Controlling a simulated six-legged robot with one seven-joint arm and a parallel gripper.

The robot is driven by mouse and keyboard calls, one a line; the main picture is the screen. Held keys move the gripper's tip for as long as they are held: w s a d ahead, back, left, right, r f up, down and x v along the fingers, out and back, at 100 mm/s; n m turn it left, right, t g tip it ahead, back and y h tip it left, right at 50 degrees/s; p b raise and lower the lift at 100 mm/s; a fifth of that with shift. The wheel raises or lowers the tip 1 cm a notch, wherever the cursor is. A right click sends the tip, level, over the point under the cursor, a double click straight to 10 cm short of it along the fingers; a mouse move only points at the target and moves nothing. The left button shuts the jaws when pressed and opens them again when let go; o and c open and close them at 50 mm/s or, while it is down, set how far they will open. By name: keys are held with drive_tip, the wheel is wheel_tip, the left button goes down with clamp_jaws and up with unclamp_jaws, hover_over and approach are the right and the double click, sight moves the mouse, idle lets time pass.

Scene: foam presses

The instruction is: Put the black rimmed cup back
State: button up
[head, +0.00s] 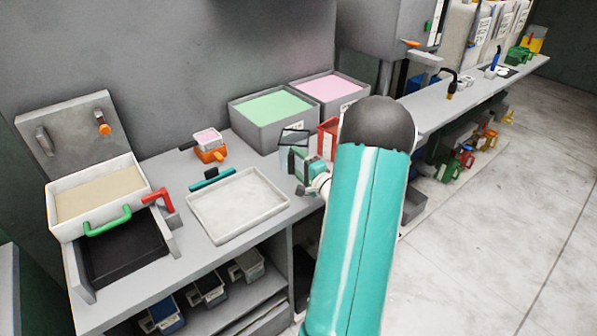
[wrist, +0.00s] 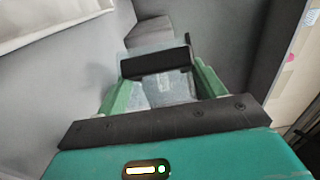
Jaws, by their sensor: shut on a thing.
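The black rimmed cup (head: 293,138) is see-through with a dark rim. In the head view it stands out in front of the grey bins at the back of the bench, above the bench's right part. My gripper (head: 297,163) is just below it and shut on it. In the wrist view the cup (wrist: 165,90) lies between the two green fingers of my gripper (wrist: 165,85), with a black band across it. The cup looks empty. I cannot tell whether its base touches the bench. My teal arm hides part of the bench to the right.
A white tray (head: 240,233) lies on the bench. Grey bins with green foam (head: 240,112) and pink foam (head: 296,89) stand behind. A red holder (head: 327,137) is close right of the cup.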

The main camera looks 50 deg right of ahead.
drive_tip(key=shift+f, duration=1.45)
drive_tip(key=shift+f, duration=0.1)
drive_tip(key=o, duration=1)
drive_tip(key=v, duration=1.2)
